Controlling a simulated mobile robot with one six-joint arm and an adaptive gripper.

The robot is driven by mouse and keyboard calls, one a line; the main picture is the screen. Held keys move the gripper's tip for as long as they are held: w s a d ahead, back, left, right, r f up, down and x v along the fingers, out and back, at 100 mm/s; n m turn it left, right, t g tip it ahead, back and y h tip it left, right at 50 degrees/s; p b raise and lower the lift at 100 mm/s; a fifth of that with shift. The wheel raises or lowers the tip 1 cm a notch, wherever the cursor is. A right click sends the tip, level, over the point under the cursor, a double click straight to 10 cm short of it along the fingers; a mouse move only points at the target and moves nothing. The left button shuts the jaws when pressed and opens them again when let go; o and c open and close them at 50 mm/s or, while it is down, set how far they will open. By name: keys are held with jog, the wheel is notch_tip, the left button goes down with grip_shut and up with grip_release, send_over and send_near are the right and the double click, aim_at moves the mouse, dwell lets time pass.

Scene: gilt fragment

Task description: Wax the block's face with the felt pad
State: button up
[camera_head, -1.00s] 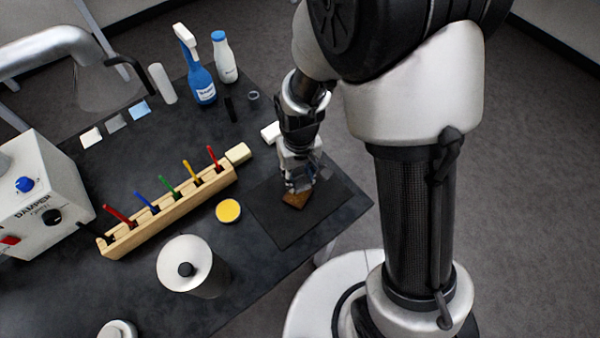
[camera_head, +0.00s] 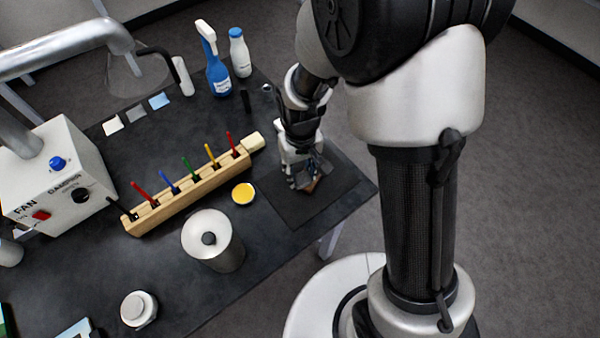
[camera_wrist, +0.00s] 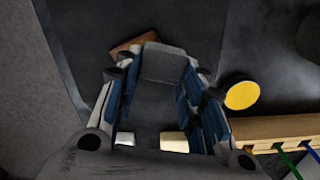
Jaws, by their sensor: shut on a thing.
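The block (camera_head: 313,185) is small and brown, on a dark mat (camera_head: 345,187). My gripper (camera_head: 303,181) is over it and hides much of it in the head view. In the wrist view, my gripper (camera_wrist: 161,78) is shut on a grey piece (camera_wrist: 163,62), which looks like the felt pad. The block (camera_wrist: 132,46) shows just beyond the pad, partly covered by it. I cannot tell whether the pad touches the block. An open round tin of yellow wax (camera_head: 243,193) stands left of the mat; it also shows in the wrist view (camera_wrist: 242,95).
A wooden rack (camera_head: 190,193) with several coloured sticks stands left of the tin. A lidded canister (camera_head: 212,240) is in front of it. A blue spray bottle (camera_head: 217,75) and a white bottle (camera_head: 240,53) stand at the back. The fan box (camera_head: 60,175) is at left.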

aim_at(300, 173)
jog(key=shift+r+p, duration=1.5)
jog(key=shift+r, duration=0.7)
jog(key=shift+a, duration=0.1)
